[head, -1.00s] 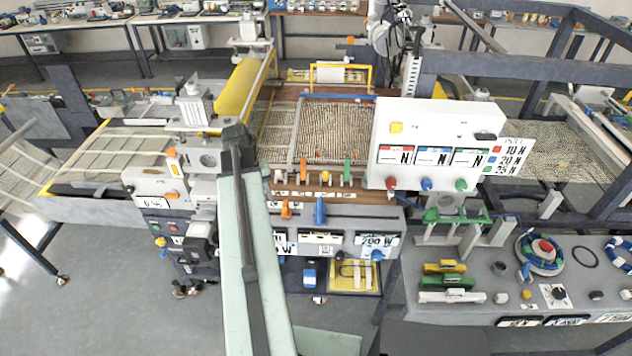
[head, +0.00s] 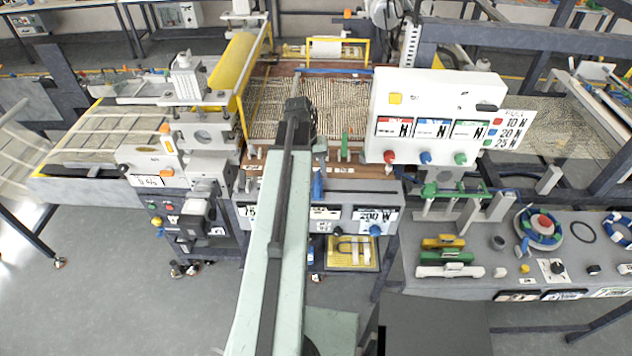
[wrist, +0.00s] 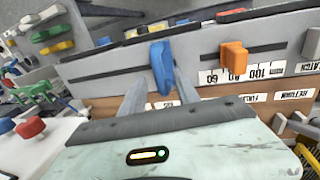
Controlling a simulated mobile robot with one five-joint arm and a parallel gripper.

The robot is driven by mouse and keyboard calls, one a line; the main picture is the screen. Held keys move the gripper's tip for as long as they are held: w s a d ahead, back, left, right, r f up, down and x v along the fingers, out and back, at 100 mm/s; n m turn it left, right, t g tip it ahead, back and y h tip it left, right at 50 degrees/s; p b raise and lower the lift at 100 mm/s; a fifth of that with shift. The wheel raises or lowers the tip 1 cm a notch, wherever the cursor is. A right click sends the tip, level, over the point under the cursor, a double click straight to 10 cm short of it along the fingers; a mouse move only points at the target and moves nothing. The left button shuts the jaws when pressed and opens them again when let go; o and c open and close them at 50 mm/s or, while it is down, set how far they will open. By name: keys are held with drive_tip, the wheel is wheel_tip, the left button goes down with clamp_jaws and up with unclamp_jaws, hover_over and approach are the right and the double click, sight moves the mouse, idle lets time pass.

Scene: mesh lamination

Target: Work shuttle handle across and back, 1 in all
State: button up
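A blue upright handle (wrist: 161,66) stands on a slotted rail in the wrist view. It also shows just right of my arm in the head view (head: 317,186). My gripper (wrist: 162,76) has its two pale fingers on either side of this blue handle; they look apart, with narrow gaps beside it, though contact at the tips is hard to judge. An orange handle (wrist: 233,57) sits further right on the rail in the wrist view, above a scale. No label names the shuttle handle.
A white panel (head: 440,95) with red, blue and green knobs rises right of my arm. A grey bench (head: 450,285) with levers and dials stands at lower right. Woven mesh (head: 330,105) lies behind the rail. A yellow roller (head: 235,70) is at back left. Open floor lies at lower left.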

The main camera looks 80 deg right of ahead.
drive_tip(key=shift+s+f, duration=0.1)
drive_tip(key=shift+f, duration=0.5)
drive_tip(key=shift+r, duration=0.1)
drive_tip(key=shift+c, duration=0.4)
clamp_jaws()
idle(0.5)
